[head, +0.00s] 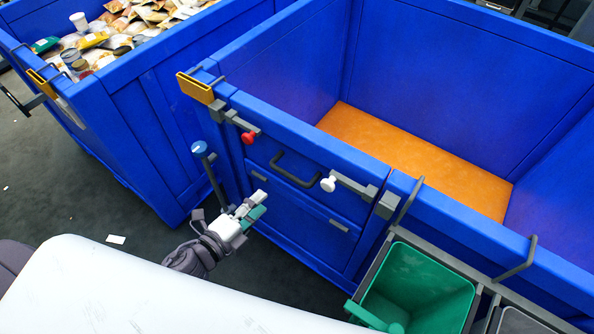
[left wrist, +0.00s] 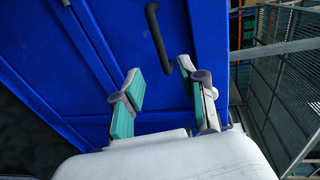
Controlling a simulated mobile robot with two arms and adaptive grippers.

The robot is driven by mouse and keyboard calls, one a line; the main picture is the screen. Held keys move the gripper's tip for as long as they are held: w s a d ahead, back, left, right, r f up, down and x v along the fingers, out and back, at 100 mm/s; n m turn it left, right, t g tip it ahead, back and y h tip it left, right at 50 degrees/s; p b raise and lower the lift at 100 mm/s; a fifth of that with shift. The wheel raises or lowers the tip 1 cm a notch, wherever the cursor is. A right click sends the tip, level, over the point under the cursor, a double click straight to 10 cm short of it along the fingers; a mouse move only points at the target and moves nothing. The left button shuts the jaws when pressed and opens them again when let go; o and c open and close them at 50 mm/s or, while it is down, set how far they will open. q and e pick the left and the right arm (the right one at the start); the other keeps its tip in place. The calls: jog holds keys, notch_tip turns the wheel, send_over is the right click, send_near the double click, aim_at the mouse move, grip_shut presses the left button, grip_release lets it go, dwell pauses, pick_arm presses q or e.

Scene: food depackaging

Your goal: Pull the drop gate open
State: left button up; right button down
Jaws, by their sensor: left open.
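The drop gate (head: 310,208) is a blue panel in the front wall of the large blue bin. It stands upright and looks closed. A dark U-shaped handle (head: 293,178) sits on its upper part. A red knob (head: 249,138) is at its upper left and a white knob (head: 328,184) at its upper right. My left gripper (head: 262,203) is open and empty in front of the gate, below and left of the handle. In the left wrist view its fingers (left wrist: 160,76) are spread, with the handle (left wrist: 157,36) beyond the tips, apart from them. My right gripper is not in view.
A dark lever with a blue knob (head: 199,148) stands just left of the gate. A green bin (head: 410,285) sits at the lower right. Another blue bin (head: 150,110) full of packets is at the left. The orange floor (head: 420,160) of the gated bin is bare.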

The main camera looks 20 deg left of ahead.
aim_at(289, 174)
pick_arm(q)
jog(key=p+x, duration=0.1)
jog(key=x, duration=1.2)
jog(key=shift+a, duration=0.1)
grip_shut()
